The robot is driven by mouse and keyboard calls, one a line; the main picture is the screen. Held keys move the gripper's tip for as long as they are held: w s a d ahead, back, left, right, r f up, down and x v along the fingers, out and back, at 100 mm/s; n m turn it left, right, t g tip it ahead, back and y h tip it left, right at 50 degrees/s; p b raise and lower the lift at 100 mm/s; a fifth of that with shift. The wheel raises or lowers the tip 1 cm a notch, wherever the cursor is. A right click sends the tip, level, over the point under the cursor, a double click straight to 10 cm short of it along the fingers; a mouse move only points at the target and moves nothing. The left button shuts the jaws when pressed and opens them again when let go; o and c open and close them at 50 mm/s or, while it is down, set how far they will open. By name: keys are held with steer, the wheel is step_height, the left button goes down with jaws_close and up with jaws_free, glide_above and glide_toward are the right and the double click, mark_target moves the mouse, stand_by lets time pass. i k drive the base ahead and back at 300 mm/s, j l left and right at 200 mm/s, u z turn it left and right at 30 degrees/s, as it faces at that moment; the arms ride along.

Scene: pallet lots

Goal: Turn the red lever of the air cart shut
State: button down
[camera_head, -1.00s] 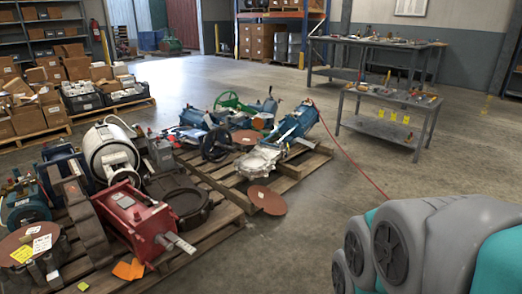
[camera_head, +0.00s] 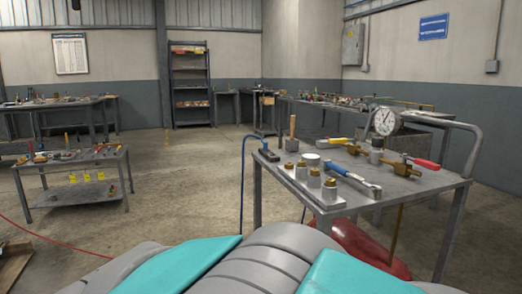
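The air cart (camera_head: 340,216) stands at the right, a grey metal table with a bent push handle. A brass valve (camera_head: 400,168) with a red lever (camera_head: 425,163) sits on its top near the right end; the lever lies nearly flat, pointing right. A yellow lever (camera_head: 342,141) points left from the fittings. A round white gauge (camera_head: 386,121) stands above them. A red tank (camera_head: 362,247) shows below the top, partly hidden. My gripper is not in view; only grey and teal parts of my own body show at the bottom.
A blue-handled tool (camera_head: 350,178), metal fittings (camera_head: 314,178) and a mallet (camera_head: 292,135) lie or stand on the cart top. A blue hose (camera_head: 241,185) hangs at its left. A small tool table (camera_head: 72,162) stands left. Open floor (camera_head: 180,185) lies between; benches line the back.

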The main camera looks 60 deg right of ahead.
mark_target(433, 165)
steer(key=z, duration=3.15)
steer(key=l, duration=0.35)
steer(key=i+j, duration=0.2)
steer(key=j+u, duration=0.05)
steer(key=j, duration=0.05)
